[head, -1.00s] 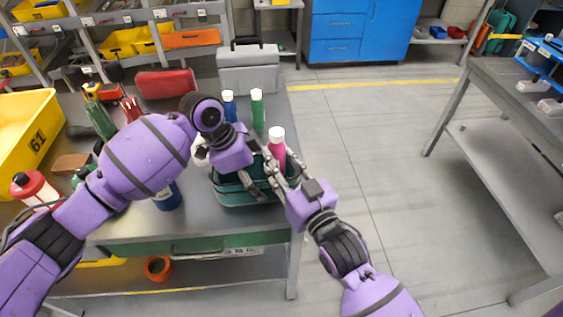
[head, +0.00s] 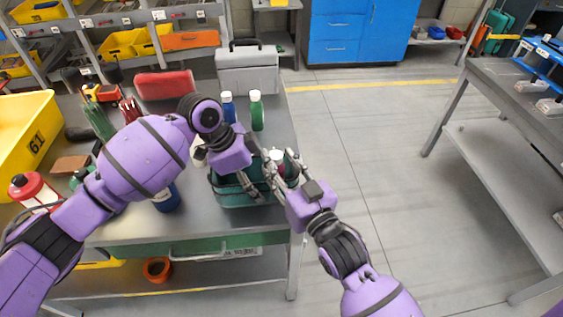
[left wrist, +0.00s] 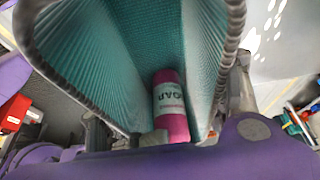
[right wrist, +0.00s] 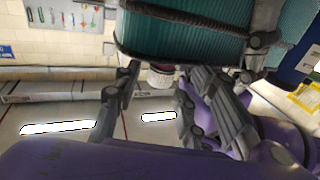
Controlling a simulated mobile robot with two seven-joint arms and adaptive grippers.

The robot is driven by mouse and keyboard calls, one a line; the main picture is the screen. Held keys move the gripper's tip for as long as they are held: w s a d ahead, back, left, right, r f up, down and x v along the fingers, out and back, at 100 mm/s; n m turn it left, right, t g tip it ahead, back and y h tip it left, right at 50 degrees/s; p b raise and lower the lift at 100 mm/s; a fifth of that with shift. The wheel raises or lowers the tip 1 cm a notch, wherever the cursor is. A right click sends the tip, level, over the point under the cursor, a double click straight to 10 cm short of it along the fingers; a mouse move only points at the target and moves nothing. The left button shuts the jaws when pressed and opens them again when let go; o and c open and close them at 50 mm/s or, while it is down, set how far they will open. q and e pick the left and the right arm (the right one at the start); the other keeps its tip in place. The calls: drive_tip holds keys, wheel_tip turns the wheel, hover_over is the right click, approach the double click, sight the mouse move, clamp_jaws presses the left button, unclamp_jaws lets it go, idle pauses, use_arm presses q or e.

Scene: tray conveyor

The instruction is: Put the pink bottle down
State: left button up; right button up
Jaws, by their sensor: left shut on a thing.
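The pink bottle (head: 279,167), with a white cap, sits low in the teal basket (head: 238,199) at the table's front right corner; only its top shows in the head view. In the left wrist view the bottle (left wrist: 170,100), with a white SOAP label, is inside the ribbed basket (left wrist: 95,50). My left gripper (head: 258,188) is shut on the basket at its rim. My right gripper (head: 278,169) is at the basket's right side, beside the bottle's top. In the right wrist view its fingers are apart, with the bottle's cap (right wrist: 160,78) showing between them.
Blue (head: 228,107) and green (head: 257,112) bottles stand behind the basket, before a grey toolbox (head: 248,75). A red case (head: 165,84), a yellow bin (head: 22,130) and a red-capped bottle (head: 33,190) are further left. Open floor lies right of the table.

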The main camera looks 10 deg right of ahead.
use_arm(q)
drive_tip(key=shift+w+d, duration=0.1)
use_arm(e)
drive_tip(key=f+v, duration=0.1)
drive_tip(key=v, duration=1.1)
use_arm(q)
drive_tip(key=shift+f, duration=0.1)
drive_tip(key=o, duration=1.3)
drive_tip(key=shift+o, duration=0.2)
use_arm(e)
drive_tip(key=s+d+f+m+g+h, duration=0.1)
drive_tip(key=s+d+f+g+h, duration=0.1)
drive_tip(key=s+f, duration=0.4)
drive_tip(key=s+d+f+m+g+h, duration=0.1)
drive_tip(key=s+d+f+g, duration=0.3)
drive_tip(key=f, duration=0.9)
drive_tip(key=s+d+f+m+g+h, duration=0.1)
drive_tip(key=s+d+f+g+h, duration=0.1)
drive_tip(key=s+f, duration=0.8)
drive_tip(key=shift+d+m+g+h, duration=0.4)
drive_tip(key=shift+d+h, duration=0.4)
drive_tip(key=shift+d, duration=0.25)
drive_tip(key=shift+s, duration=0.1)
